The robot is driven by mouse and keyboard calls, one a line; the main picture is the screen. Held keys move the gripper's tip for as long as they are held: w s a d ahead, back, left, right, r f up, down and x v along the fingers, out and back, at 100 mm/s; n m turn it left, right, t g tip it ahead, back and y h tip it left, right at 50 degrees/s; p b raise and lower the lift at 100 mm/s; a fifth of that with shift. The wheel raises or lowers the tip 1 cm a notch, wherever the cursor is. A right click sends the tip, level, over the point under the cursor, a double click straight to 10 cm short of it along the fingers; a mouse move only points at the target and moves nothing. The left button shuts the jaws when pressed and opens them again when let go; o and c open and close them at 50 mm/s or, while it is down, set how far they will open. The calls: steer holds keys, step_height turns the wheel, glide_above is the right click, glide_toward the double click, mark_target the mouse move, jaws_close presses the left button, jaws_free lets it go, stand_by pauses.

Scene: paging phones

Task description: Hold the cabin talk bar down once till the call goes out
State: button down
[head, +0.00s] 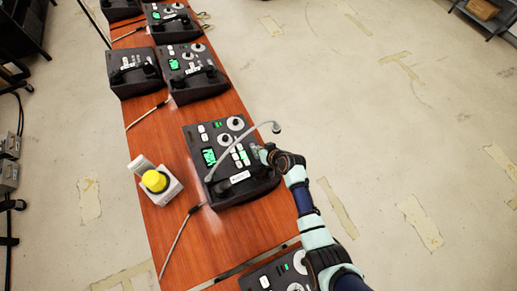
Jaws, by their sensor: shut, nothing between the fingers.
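A black paging phone (195,137) with a grey gooseneck microphone (238,136) sits on the wooden table in the middle of the view. It has a lit green display (209,157), round dials, white keys and some green-lit keys. A pale bar (239,178) lies near its front edge; I cannot read its label, so I cannot tell whether it is the cabin talk bar. My gripper (257,153) is shut and empty at the right side of this phone, over or close to its right-hand keys. Contact cannot be told, and my gripper hides part of that side.
A white box with a yellow round top (155,181) stands left of the phone. More phones (188,71) stand farther back, and another (276,275) is at the front under my arm. Cables run along the table. The floor on the right is open.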

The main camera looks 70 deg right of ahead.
steer(key=shift+w+f, duration=0.1)
steer(key=shift+f, duration=0.25)
